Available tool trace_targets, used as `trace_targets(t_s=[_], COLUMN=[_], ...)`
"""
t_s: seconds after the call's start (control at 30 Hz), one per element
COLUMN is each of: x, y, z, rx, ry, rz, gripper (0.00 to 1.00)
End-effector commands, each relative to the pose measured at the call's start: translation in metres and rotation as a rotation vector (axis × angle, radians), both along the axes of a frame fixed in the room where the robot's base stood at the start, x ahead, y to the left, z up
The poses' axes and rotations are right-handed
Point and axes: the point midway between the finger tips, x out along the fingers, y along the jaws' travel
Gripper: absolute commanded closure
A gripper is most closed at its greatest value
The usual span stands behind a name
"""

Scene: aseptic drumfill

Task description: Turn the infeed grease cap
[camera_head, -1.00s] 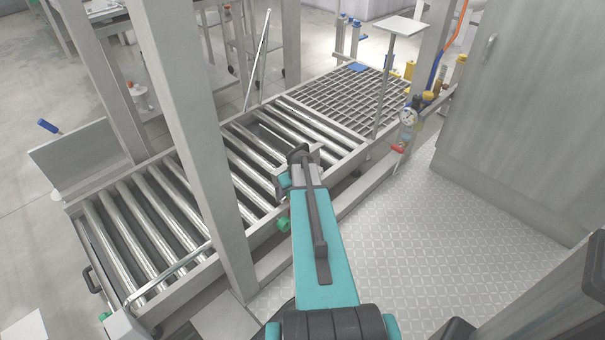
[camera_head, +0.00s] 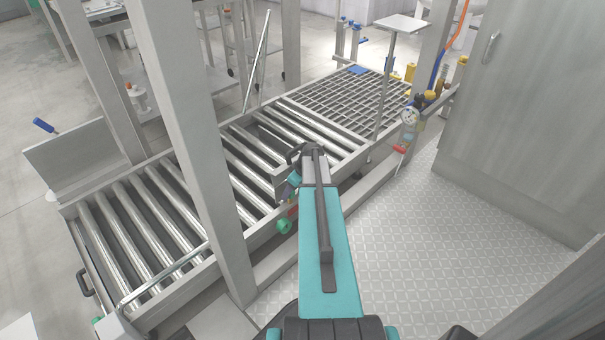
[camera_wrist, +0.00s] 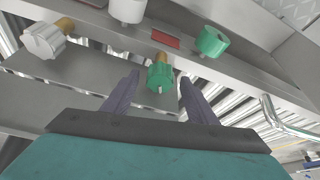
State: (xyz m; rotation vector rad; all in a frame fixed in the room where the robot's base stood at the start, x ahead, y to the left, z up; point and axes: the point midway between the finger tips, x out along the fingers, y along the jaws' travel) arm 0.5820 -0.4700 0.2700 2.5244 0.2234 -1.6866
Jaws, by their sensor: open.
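A green ribbed cap (camera_wrist: 160,78) on a brass-coloured stem sits between the fingertips of my gripper (camera_wrist: 159,82) in the wrist view. My gripper is open, with one finger on each side of the cap; I cannot tell whether either touches it. A second green knob (camera_wrist: 212,42) is up and to the right, and it also shows in the head view (camera_head: 284,226). A grey ribbed cap (camera_wrist: 43,40) on a brass-coloured stem is at the upper left. No readable label shows which cap is the infeed one. In the head view my arm hides most of the gripper.
A white knob (camera_wrist: 127,10) and a red plate (camera_wrist: 165,40) are close to the green cap. The roller conveyor (camera_head: 150,215) runs behind the frame, with an upright post (camera_head: 205,150) left of my arm. Patterned floor (camera_head: 430,240) is clear at the right.

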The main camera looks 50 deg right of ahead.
Motion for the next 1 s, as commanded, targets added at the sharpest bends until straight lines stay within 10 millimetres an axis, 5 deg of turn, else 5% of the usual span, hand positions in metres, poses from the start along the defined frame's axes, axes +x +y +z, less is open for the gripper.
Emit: trace_targets(t_s=[1.0], x=[-0.049], y=[-0.009], z=[0.120], rx=[-0.001], ry=[0.000], rz=[0.001], gripper=[0.47])
